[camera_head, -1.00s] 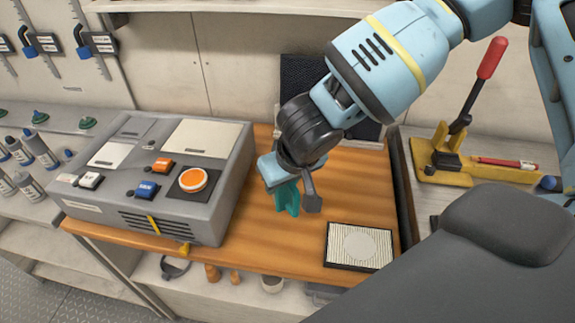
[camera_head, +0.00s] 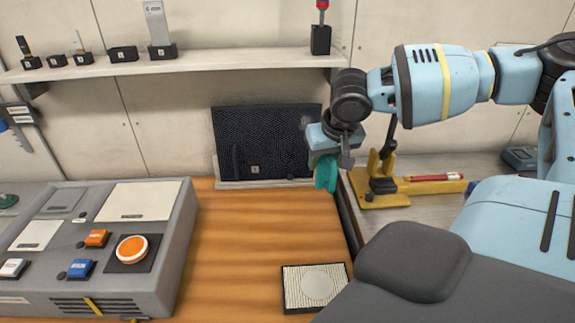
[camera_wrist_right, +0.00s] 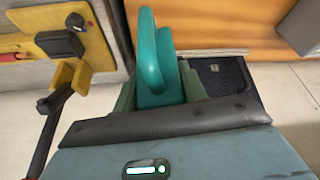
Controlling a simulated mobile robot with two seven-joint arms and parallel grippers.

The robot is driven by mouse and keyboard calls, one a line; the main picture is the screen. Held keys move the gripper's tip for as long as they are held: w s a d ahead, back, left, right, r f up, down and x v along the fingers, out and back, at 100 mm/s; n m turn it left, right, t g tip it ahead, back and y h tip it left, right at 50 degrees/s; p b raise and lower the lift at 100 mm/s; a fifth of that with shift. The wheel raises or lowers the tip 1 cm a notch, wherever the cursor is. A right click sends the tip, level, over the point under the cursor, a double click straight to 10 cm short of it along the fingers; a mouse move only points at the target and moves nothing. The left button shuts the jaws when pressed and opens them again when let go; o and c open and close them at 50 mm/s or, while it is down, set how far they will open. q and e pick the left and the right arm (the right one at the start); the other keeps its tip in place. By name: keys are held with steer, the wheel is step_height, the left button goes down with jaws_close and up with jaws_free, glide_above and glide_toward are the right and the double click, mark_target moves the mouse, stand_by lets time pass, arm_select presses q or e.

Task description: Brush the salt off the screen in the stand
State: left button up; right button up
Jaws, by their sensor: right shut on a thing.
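The screen (camera_head: 262,145) is a black mesh panel upright in a pale stand (camera_head: 232,185) at the back of the wooden bench. A faint paler patch shows near its upper right corner; I cannot tell if it is salt. Part of the screen also shows in the right wrist view (camera_wrist_right: 232,80). My right gripper (camera_head: 325,160) is shut on a teal, rounded thing (camera_wrist_right: 152,50), perhaps the brush's handle; no bristles can be made out. The gripper is just right of the screen in the head view, in front of its right edge. My left gripper is out of view.
A grey console (camera_head: 165,245) with buttons stands on the left of the bench. A pleated filter (camera_head: 292,290) lies at the front right. A yellow lever tool (camera_head: 380,198) stands right of the bench. A shelf (camera_head: 200,66) runs above. The bench's middle is clear.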

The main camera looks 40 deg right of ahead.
steer(key=shift+m, duration=0.5)
steer(key=s+d+f, duration=0.2)
steer(key=f, duration=0.1)
steer(key=shift+s+d, duration=0.25)
steer(key=shift+s, duration=0.05)
steer(key=shift+f, duration=0.1)
steer(key=shift+s+f, duration=0.25)
steer(key=shift+f, duration=0.2)
steer(key=shift+f, duration=0.1)
